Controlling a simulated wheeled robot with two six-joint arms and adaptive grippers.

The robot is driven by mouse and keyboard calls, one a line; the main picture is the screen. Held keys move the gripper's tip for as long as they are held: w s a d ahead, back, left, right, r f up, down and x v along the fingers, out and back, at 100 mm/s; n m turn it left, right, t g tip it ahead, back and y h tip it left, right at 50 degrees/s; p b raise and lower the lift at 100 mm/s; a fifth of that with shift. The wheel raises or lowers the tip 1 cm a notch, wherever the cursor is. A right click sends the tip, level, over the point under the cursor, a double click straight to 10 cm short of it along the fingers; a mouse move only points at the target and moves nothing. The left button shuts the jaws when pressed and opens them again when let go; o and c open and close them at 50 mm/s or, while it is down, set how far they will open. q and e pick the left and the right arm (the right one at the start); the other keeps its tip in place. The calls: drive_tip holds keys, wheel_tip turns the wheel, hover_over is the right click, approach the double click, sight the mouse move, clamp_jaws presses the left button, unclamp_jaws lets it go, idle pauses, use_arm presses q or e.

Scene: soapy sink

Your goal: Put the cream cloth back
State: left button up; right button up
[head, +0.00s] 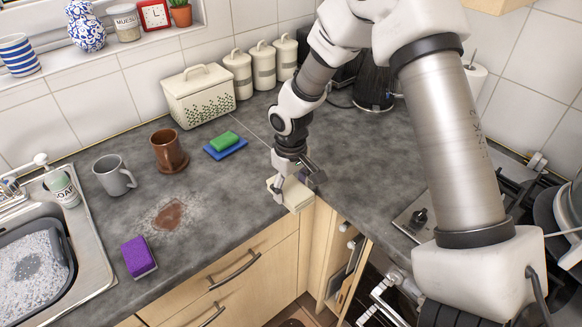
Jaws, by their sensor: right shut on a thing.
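The cream cloth (296,197) is a small folded pad at the front edge of the grey worktop, near the inner corner. My right gripper (284,190) is shut on it, with its fingers pointing down. The cloth partly overlaps the edge above the wooden cupboard front. I cannot tell whether it touches the worktop. My left gripper is not in view.
A green sponge (223,141) on a blue cloth (236,151), a brown mug (166,149), a grey mug (114,175) and a purple sponge (138,257) stand left. A brown stain (170,214) marks the worktop. The sink (86,240) is far left, the hob (418,220) right.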

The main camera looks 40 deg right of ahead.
drive_tip(key=w+d+p, duration=0.1)
drive_tip(key=w+d, duration=0.1)
drive_tip(key=w, duration=0.2)
drive_tip(key=w+d+p, duration=0.2)
drive_tip(key=w, duration=0.2)
drive_tip(key=w+d+f+p, duration=0.1)
drive_tip(key=w+d, duration=0.2)
drive_tip(key=w, duration=0.2)
drive_tip(key=shift+f+p, duration=0.1)
drive_tip(key=shift+p, duration=0.2)
wheel_tip(320, 180, down, 3)
drive_tip(key=shift+f+p, duration=0.1)
drive_tip(key=shift+p, duration=0.9)
drive_tip(key=shift+f+b, duration=0.35)
drive_tip(key=o, duration=1)
drive_tip(key=shift+a+r, duration=0.1)
drive_tip(key=shift+r, duration=0.1)
wheel_tip(320, 180, up, 12)
drive_tip(key=b, duration=0.2)
drive_tip(key=shift+b, duration=0.35)
